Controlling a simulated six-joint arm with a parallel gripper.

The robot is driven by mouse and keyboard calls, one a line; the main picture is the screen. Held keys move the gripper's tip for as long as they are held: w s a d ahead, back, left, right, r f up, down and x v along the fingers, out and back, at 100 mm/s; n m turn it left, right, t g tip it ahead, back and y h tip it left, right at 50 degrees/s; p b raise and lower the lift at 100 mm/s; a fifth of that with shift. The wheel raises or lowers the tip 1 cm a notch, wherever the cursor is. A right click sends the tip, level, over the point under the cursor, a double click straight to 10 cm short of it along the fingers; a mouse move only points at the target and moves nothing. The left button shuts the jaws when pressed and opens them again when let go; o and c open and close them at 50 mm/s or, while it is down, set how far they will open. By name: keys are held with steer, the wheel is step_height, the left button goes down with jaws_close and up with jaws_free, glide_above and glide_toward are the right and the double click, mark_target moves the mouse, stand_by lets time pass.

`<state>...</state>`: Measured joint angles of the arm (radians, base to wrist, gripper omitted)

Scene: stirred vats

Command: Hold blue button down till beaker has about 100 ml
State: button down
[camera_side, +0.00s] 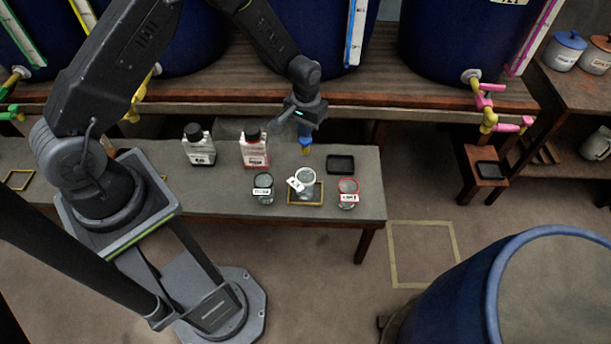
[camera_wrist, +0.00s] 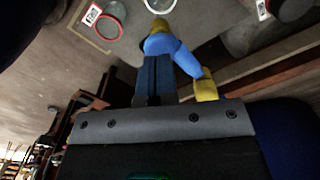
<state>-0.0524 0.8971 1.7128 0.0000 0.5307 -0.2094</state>
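The blue-and-yellow tap (camera_side: 306,142) hangs at the front edge of the vat shelf. In the wrist view its blue part (camera_wrist: 172,52) lies right in front of my fingertips. My gripper (camera_side: 303,122) is over the tap, pointing down; its two dark fingers (camera_wrist: 156,72) look shut side by side. They meet or nearly meet the blue part; I cannot tell whether it is pressed. A clear white-rimmed beaker (camera_side: 305,180) with a white label stands below in a yellow-outlined square. Its rim shows in the wrist view (camera_wrist: 160,4). Its liquid level is not readable.
A dark-rimmed beaker (camera_side: 263,188) and a red-rimmed beaker (camera_side: 348,192) flank it. Two capped bottles (camera_side: 199,148) (camera_side: 255,150) and a black tray (camera_side: 341,164) are on the bench. Blue vats (camera_side: 455,40) stand behind on the shelf. A large blue barrel (camera_side: 450,300) is front right.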

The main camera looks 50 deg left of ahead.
steer(key=shift+f, duration=0.5)
steer(key=shift+f, duration=0.15)
steer(key=shift+f, duration=0.6)
stand_by(0.9)
step_height(320, 180, up, 8)
stand_by(0.5)
stand_by(0.9)
steer(key=shift+f, duration=2.35)
